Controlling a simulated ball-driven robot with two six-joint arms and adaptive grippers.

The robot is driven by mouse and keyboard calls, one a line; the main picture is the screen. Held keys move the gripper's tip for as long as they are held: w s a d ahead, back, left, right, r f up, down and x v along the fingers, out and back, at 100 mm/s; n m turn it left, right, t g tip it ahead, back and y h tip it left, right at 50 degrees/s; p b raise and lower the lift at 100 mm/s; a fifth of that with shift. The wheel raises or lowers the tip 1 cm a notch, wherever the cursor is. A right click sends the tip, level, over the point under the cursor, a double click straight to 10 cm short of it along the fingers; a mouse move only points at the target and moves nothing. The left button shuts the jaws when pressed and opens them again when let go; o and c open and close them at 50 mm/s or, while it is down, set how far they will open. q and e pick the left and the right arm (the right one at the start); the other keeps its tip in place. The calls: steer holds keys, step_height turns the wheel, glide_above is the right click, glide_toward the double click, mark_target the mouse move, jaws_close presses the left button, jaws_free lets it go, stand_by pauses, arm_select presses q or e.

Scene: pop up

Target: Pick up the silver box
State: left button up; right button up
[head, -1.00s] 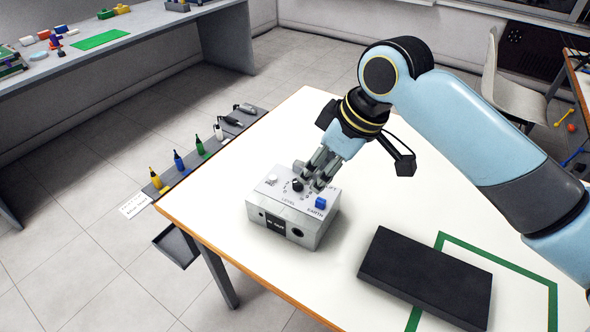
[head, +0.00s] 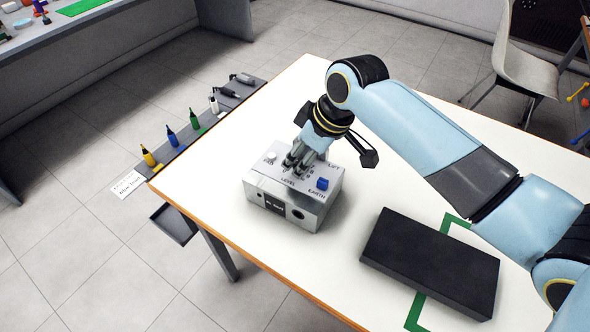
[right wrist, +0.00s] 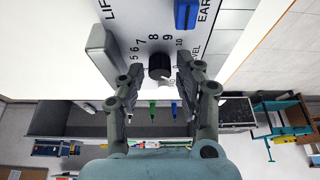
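The silver box (head: 296,197) stands on the white table in the head view. A blue button (head: 322,184) and a pale button (head: 270,157) are on its top. My right gripper (head: 297,166) points down at the top of the box. In the right wrist view, its two fingers (right wrist: 160,78) stand apart on either side of the black knob (right wrist: 160,66), with gaps visible. The fingers hide the knob in the head view. My left gripper is not in view.
A black slab (head: 430,262) lies to the right of the box, over a green outline (head: 416,312). Several small bottles (head: 172,138) stand on a grey shelf at the table's left edge. The table behind the box is mostly clear.

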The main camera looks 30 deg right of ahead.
steer(key=shift+w+f, duration=0.15)
steer(key=shift+f, duration=0.15)
jaws_close()
steer(key=shift+r, duration=0.15)
